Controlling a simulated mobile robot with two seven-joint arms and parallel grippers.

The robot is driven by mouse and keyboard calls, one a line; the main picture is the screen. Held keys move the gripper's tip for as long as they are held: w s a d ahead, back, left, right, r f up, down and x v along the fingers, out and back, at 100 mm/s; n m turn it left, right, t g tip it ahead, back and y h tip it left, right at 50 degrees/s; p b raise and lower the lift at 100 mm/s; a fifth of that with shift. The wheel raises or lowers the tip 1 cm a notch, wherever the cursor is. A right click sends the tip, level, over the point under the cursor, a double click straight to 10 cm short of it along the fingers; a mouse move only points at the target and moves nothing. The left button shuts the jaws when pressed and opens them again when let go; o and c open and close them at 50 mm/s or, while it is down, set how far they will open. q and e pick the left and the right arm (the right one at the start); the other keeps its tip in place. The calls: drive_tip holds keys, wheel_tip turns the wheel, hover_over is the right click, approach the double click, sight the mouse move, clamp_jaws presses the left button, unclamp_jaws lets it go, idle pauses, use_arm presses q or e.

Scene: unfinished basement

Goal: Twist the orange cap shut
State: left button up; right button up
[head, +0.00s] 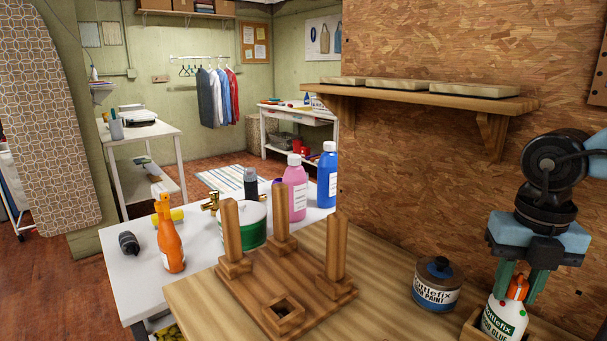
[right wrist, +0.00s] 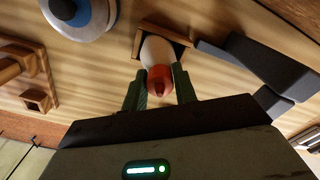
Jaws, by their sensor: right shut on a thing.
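A white glue bottle (head: 503,318) with a label stands upright in a wooden holder (head: 471,332) at the lower right of the head view. Its orange cap (head: 517,287) is on top. My right gripper (head: 517,284) points down over the bottle, with its green fingers on both sides of the cap, shut on it. In the right wrist view the orange cap (right wrist: 160,80) sits between the two fingertips (right wrist: 160,88), with the white bottle (right wrist: 157,50) beyond it. How tightly the cap sits is hidden. My left gripper is not in view.
A paint can (head: 437,287) stands left of the bottle on the wooden bench. A wooden post rack (head: 300,300) is further left. A white table (head: 145,270) with several bottles lies beyond. A wooden shelf (head: 420,95) hangs on the board wall above.

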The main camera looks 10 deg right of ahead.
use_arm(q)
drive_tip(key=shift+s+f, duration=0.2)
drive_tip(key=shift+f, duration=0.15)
use_arm(e)
drive_tip(key=shift+o, duration=0.2)
drive_tip(key=shift+s+f+m, duration=0.1)
drive_tip(key=shift+f+m, duration=0.05)
drive_tip(key=shift+m, duration=0.55)
use_arm(q)
drive_tip(key=shift+b, duration=0.3)
use_arm(e)
drive_tip(key=shift+o, duration=0.4)
drive_tip(key=m+b, duration=0.1)
drive_tip(key=m, duration=0.2)
drive_tip(key=shift+f+b, duration=0.15)
drive_tip(key=shift+b, duration=0.2)
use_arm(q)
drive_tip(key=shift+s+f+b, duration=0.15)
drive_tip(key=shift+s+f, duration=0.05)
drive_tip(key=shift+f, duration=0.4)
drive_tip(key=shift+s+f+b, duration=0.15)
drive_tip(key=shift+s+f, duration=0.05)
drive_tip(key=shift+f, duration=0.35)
use_arm(e)
drive_tip(key=shift+o, duration=0.2)
drive_tip(key=shift+m, duration=1.1)
